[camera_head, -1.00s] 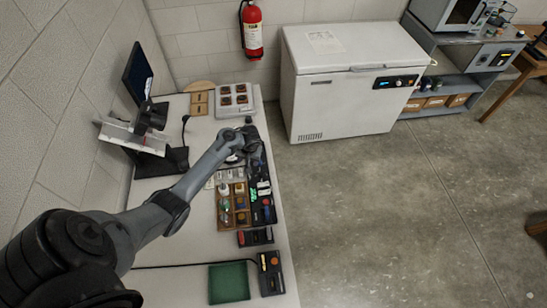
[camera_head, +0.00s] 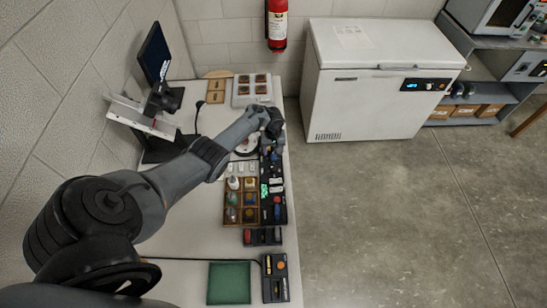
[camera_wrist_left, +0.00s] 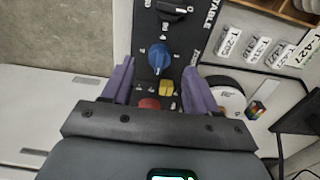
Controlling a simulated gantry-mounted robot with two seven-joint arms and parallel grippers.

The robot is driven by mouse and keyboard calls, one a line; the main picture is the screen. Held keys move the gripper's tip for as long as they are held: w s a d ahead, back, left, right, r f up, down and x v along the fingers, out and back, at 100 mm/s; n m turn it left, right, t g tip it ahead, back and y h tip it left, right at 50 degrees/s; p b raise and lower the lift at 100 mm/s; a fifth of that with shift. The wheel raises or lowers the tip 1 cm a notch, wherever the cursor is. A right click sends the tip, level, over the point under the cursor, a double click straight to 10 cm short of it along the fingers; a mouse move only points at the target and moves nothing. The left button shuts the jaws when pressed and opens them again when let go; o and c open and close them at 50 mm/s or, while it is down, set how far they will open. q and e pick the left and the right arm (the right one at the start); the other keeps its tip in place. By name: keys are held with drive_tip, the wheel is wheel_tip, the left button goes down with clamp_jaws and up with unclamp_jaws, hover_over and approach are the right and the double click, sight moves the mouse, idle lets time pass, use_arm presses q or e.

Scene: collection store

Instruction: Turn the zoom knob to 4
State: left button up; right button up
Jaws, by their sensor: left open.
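A blue knob (camera_wrist_left: 159,57) on a dark control panel (camera_wrist_left: 145,22) shows in the left wrist view, with a white scale around it. Its numbers are too small to read, and I cannot tell whether it is the zoom knob. My left gripper (camera_wrist_left: 159,70) is open, its two purple fingers on either side of the knob with gaps. In the head view the left gripper (camera_head: 270,124) is over the far right part of the bench, hiding the panel below it. My right gripper is not in view.
A yellow button (camera_wrist_left: 166,88) and a red button (camera_wrist_left: 149,103) sit close to the knob. A black switch (camera_wrist_left: 174,10) lies beyond. The bench (camera_head: 190,262) also holds a wooden sorting tray (camera_head: 241,183), a monitor (camera_head: 155,52) and a green mat (camera_head: 229,283). Open floor lies right.

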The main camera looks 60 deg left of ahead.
sight(273, 154)
use_arm(q)
drive_tip(key=shift+f+b, duration=0.8)
drive_tip(key=shift+f, duration=1.05)
drive_tip(key=c, duration=1)
drive_tip(key=shift+c, duration=0.2)
